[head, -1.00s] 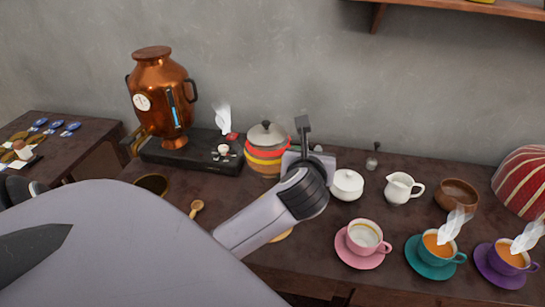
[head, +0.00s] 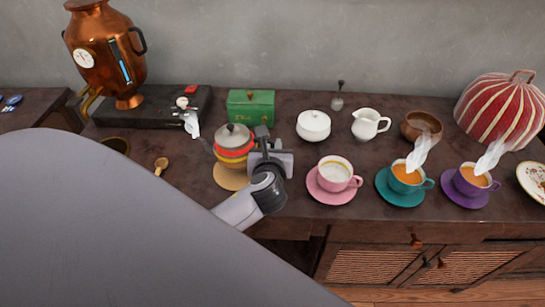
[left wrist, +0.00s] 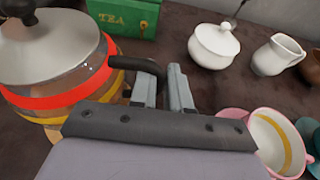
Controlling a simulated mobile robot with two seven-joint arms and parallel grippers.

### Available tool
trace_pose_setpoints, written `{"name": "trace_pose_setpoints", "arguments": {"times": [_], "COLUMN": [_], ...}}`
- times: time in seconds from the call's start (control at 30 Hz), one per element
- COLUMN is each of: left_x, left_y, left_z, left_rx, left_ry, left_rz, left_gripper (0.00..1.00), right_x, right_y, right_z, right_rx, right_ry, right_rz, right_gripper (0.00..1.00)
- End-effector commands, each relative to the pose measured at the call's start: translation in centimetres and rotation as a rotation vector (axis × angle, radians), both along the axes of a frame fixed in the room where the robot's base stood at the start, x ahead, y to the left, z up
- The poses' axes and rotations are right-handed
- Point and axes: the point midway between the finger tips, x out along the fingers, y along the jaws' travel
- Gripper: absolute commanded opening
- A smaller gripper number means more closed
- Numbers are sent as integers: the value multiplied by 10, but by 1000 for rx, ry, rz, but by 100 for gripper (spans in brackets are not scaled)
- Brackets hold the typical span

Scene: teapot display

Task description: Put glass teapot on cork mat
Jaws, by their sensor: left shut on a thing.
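The glass teapot (head: 233,143), with red and yellow bands and a grey lid, is upright over the tan round cork mat (head: 224,182). The mat's front and left parts show below the teapot; the rest is hidden. I cannot tell whether the teapot's base touches the mat. My left gripper (head: 262,147) is at the teapot's right side. In the left wrist view, its fingers are shut on the black handle (left wrist: 143,66) of the teapot (left wrist: 60,75). My right gripper is not in view.
A green tea tin (head: 251,108) stands behind the teapot, and a white sugar bowl (head: 313,126) to the right. A pink cup (head: 334,172) on its saucer is close to my left gripper's right. A wooden spoon (head: 161,165) and copper samovar (head: 105,55) are left.

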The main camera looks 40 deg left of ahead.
Motion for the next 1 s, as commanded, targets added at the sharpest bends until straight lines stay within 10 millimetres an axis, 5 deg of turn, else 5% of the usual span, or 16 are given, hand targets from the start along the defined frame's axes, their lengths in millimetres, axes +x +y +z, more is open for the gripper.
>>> {"name": "trace_pose_setpoints", "arguments": {"times": [0.2,0.5,0.53,0.6,1.0], "left_x": [1,0,-1,-1,0], "left_y": [0,0,0,0,0], "left_z": [-23,-30,-33,-33,-35], "left_rx": [6,2,-5,-4,-2], "left_ry": [-1,-1,4,5,1], "left_rz": [1,0,1,0,0], "left_gripper": [0,0,19,42,42], "right_x": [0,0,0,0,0], "right_y": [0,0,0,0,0], "right_z": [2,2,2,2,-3], "right_rx": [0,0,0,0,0], "right_ry": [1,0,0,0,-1], "right_rz": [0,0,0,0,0], "right_gripper": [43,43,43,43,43]}}
